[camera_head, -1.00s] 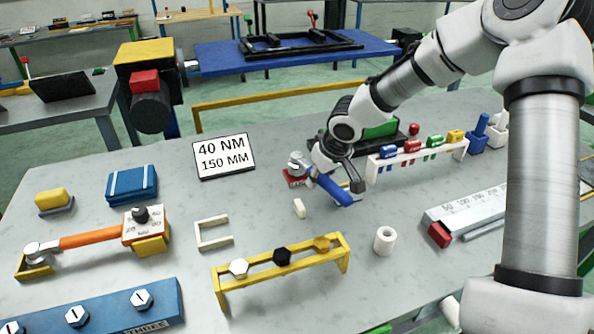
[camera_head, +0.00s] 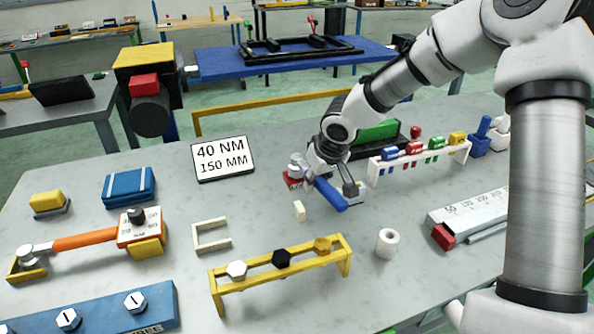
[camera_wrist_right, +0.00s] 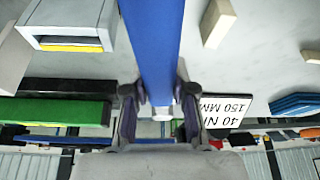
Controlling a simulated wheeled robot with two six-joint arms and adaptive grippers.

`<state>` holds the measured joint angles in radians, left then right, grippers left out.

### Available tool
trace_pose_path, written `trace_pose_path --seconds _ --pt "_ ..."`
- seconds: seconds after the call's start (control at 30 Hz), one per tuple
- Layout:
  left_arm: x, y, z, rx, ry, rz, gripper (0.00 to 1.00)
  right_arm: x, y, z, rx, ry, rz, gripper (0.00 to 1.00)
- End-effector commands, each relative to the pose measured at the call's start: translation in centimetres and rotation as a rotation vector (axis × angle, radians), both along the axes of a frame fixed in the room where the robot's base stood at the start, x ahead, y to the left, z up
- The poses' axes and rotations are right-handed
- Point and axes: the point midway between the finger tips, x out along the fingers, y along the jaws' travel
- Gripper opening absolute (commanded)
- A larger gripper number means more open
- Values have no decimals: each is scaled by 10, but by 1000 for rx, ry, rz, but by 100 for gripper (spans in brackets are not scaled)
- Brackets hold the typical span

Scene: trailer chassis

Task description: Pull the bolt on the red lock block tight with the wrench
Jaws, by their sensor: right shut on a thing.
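The red lock block (camera_head: 291,182) sits on the grey table right of the middle, mostly hidden by the wrench's metal head (camera_head: 297,165) over it. The bolt cannot be told apart from the head. The wrench's blue handle (camera_head: 333,197) points toward the front right. My right gripper (camera_head: 322,180) is shut on the wrench; in the right wrist view the fingers (camera_wrist_right: 163,98) close on both sides of the blue handle (camera_wrist_right: 153,40). The sign (camera_head: 223,158) reads 40 NM, 150 MM. My left gripper is not in view.
A small cream block (camera_head: 299,211) lies just in front of the wrench. A yellow rack with bolts (camera_head: 283,273), a white ring (camera_head: 387,243) and a ruler-like gauge (camera_head: 480,212) stand nearer. A white rack of coloured pieces (camera_head: 418,160) stands to the right. An orange-handled wrench (camera_head: 85,240) lies left.

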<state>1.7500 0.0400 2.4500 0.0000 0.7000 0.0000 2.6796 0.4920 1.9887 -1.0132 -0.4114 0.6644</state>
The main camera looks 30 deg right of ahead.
Motion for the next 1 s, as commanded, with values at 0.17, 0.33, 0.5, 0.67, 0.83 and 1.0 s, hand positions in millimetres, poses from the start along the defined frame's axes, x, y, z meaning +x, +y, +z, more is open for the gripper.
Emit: trace_pose_path --seconds 0.17,0.33,0.5,0.67,0.83,1.0 --pt "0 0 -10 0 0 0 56 1 3 -2 -1 -2 -33 0" --pt "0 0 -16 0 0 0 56 2 6 -2 -1 -3 -63 0" --pt "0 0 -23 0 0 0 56 2 9 -1 -2 -3 -100 0" --pt "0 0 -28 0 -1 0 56 2 12 -1 -1 -2 -134 0" --pt "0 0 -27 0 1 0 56 2 12 0 0 -2 -137 0" --pt "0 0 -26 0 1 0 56 2 11 0 2 -1 -123 0"
